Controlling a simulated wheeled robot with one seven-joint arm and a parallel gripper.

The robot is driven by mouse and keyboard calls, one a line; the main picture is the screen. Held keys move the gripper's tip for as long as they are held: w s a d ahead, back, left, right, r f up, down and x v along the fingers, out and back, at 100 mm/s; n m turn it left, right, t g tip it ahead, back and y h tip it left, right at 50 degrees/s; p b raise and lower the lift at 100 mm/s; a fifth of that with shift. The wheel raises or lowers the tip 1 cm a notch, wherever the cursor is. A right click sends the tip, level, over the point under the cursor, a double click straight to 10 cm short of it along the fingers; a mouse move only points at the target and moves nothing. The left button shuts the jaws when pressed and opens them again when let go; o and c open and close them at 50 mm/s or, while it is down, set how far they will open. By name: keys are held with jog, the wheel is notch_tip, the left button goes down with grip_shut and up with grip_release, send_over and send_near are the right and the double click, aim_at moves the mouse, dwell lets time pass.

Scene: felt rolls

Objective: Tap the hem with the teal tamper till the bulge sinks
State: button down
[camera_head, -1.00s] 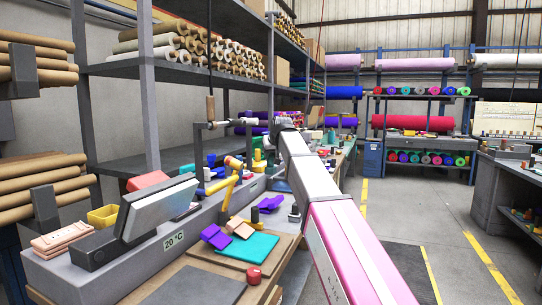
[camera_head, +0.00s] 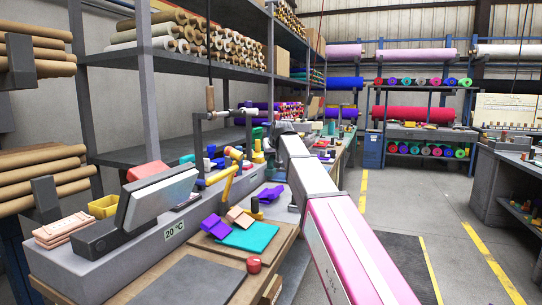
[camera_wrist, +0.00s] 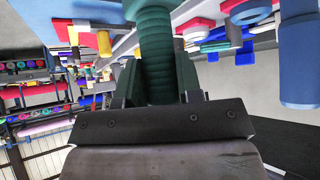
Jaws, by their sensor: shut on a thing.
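My gripper (camera_wrist: 160,85) is shut on the teal tamper (camera_wrist: 156,50) in the wrist view. The tamper's ribbed, dark teal shaft stands between the two dark fingers and runs out of the top of the picture, so its far end is hidden. In the head view my arm reaches away over the bench, and I cannot make out the gripper or tamper among the small items there. I cannot pick out the hem or its bulge in either view, nor tell whether the tamper touches anything.
A teal felt sheet (camera_head: 250,237) and purple pieces (camera_head: 215,228) lie on the near wooden board. A shelf of rolls (camera_head: 215,60) rises behind. The floor at right (camera_head: 430,210) is clear.

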aim_at(272, 168)
notch_tip(272, 168, down, 7)
jog(key=shift+s+f, duration=0.1)
jog(key=shift+r, duration=0.85)
notch_tip(272, 168, up, 5)
jog(key=shift+f, duration=0.15)
dwell(0.4)
notch_tip(272, 168, down, 6)
jog(key=shift+f, duration=0.2)
jog(key=shift+r, duration=0.5)
notch_tip(272, 168, up, 5)
jog(key=shift+r, duration=0.1)
